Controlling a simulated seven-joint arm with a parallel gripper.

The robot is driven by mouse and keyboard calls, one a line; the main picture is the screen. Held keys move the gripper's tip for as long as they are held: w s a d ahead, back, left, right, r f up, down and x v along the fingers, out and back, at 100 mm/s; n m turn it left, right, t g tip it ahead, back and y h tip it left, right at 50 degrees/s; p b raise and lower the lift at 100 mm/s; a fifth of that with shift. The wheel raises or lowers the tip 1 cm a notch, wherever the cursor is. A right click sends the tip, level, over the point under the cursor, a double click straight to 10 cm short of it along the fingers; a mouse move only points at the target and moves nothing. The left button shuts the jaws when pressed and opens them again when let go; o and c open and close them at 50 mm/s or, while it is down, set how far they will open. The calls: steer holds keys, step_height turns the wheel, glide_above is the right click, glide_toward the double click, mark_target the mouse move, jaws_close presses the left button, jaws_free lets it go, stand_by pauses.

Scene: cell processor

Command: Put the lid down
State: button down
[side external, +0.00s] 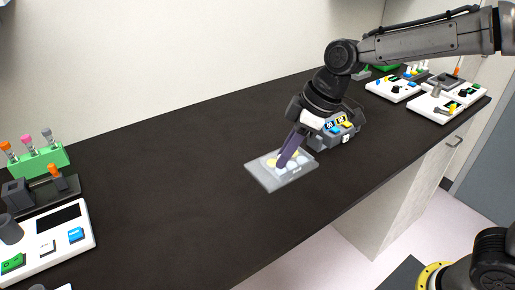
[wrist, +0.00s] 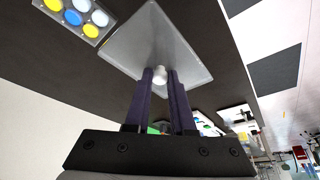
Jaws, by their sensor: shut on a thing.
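The lid (wrist: 185,52) is a pale, see-through square plate with a small light knob (wrist: 160,76) in its middle. My gripper (wrist: 160,85), with its purple fingers, is shut on the knob. In the side view, the lid (side external: 268,182) is over the dark counter, at the tips of my gripper (side external: 281,165). I cannot tell its height. A well plate (wrist: 96,31) with yellow, blue and white round wells is at the upper left in the wrist view, beside the lid. In the side view, the fingers and lid partly hide the wells.
A grey device (side external: 340,132) with small displays and coloured buttons stands just behind my gripper. White instrument panels (side external: 435,105) stand at the far right. A green tube rack (side external: 38,158) and a white panel (side external: 50,240) stand at the left. The counter (side external: 170,180) between is clear.

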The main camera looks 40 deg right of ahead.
steer(key=w+a+f, duration=0.1)
steer(key=w+f, duration=0.2)
steer(key=w+a+f, duration=0.2)
steer(key=w, duration=0.2)
steer(key=w+a+f, duration=0.1)
steer(key=w+f, duration=0.2)
steer(key=w, duration=0.1)
steer(key=shift+w+a+f, duration=0.2)
steer(key=shift+a+f, duration=0.1)
steer(key=shift+a, duration=0.05)
steer(key=shift+w+a+f, duration=0.1)
steer(key=shift+w+f, duration=0.15)
steer(key=shift+f, duration=0.1)
steer(key=shift+w+f, duration=0.2)
steer(key=shift+f, duration=1.5)
steer(key=shift+f, duration=0.2)
steer(key=c, duration=0.8)
jaws_free()
steer(key=shift+o, duration=0.2)
steer(key=shift+r, duration=0.15)
